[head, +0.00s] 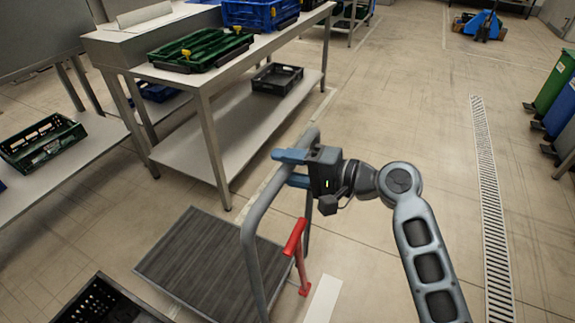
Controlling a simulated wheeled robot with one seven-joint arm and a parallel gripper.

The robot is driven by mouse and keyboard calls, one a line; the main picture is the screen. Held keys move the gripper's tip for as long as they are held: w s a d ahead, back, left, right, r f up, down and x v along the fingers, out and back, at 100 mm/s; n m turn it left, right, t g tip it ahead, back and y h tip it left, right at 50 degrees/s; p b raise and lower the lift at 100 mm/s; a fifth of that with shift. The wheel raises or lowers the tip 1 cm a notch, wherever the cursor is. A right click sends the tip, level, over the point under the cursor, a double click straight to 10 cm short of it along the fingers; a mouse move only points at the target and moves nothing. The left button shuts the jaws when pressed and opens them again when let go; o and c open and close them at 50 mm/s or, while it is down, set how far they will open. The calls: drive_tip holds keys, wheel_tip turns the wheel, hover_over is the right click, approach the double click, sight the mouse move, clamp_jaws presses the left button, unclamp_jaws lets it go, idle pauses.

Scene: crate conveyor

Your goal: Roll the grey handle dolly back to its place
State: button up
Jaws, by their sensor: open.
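The grey handle dolly has a dark ribbed platform (205,258) low on the floor and a tall grey tube handle (250,235) along its right side. My gripper (285,168) is at the top of the handle. Its two blue fingers are open, and the handle's top bar appears to pass between them. I cannot tell whether either finger touches the bar. A red lever (296,240) stands by the handle, near the platform's right edge. The platform is empty where I can see it.
A steel table (262,48) holds a green crate (200,50) and a blue crate; a black crate (277,78) sits on its lower shelf. Another black crate (108,303) stands at bottom left. A white strip (322,298) marks the floor. Open floor lies right, with a drain grate (488,180).

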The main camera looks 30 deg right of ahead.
clamp_jaws()
idle(0.5)
